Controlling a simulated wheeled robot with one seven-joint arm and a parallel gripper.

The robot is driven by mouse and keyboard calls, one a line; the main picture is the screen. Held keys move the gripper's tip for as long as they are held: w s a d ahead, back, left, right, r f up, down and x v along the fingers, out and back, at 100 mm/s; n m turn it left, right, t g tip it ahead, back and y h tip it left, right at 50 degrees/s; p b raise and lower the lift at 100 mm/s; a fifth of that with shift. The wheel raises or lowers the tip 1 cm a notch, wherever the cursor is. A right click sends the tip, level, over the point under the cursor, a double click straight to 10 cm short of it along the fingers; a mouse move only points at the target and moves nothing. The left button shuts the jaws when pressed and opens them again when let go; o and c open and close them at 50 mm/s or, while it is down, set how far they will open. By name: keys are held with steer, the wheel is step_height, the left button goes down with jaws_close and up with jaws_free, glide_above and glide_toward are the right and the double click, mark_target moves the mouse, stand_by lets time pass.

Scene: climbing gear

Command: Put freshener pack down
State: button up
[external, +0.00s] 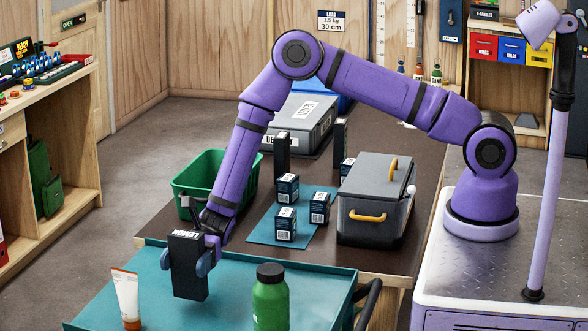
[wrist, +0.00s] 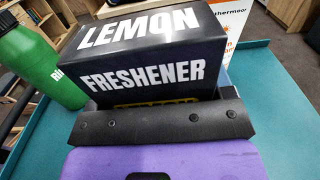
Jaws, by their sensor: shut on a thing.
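The freshener pack (external: 188,270) is a black box, held upright over the teal tray (external: 240,270) at the front. In the wrist view the pack (wrist: 145,68) shows the white words LEMON and FRESHENER. My gripper (external: 192,258) is shut on it, with a finger on each side; the wrist view shows my dark gripper edge in front of the pack. The pack's lower end is close to the tray surface; I cannot tell whether it touches.
A white and orange tube (external: 127,298) stands left of the pack, and a green bottle (external: 270,298) stands right. Behind are a green crate (external: 190,172), several small dark boxes on a teal mat (external: 262,226), and a grey toolbox (external: 376,200). Bare tray lies between the pack and bottle.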

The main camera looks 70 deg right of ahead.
mark_target(186, 275)
steer(key=shift+f, duration=1.35)
steer(key=shift+f, duration=0.2)
steer(key=o, duration=1)
steer(key=shift+c, duration=0.2)
steer(key=shift+r, duration=0.15)
steer(key=shift+d, duration=0.2)
steer(key=d, duration=1.1)
steer(key=shift+d, duration=0.3)
